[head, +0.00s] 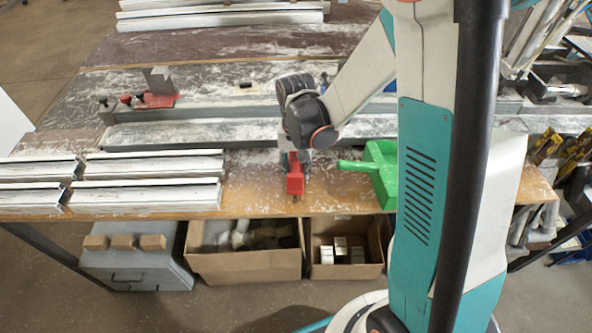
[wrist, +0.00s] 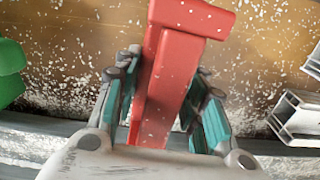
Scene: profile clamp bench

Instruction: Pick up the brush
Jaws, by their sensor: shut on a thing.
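The red brush (head: 295,179) is at the front part of the bench, directly below my gripper (head: 296,160). In the wrist view the red brush (wrist: 172,72) is a long, flat-sided red body with a wider end at the top, speckled white. The teal-padded fingers of my gripper (wrist: 165,95) are on both sides of it, shut on it. Its bristles do not show, and I cannot tell whether it is clear of the bench top.
A green dustpan (head: 384,172) lies just right of the brush, its handle pointing at it. Pale metal profiles (head: 150,194) lie at the front left. A long dusty profile (head: 200,133) runs behind my gripper. Cardboard boxes (head: 245,267) stand under the bench.

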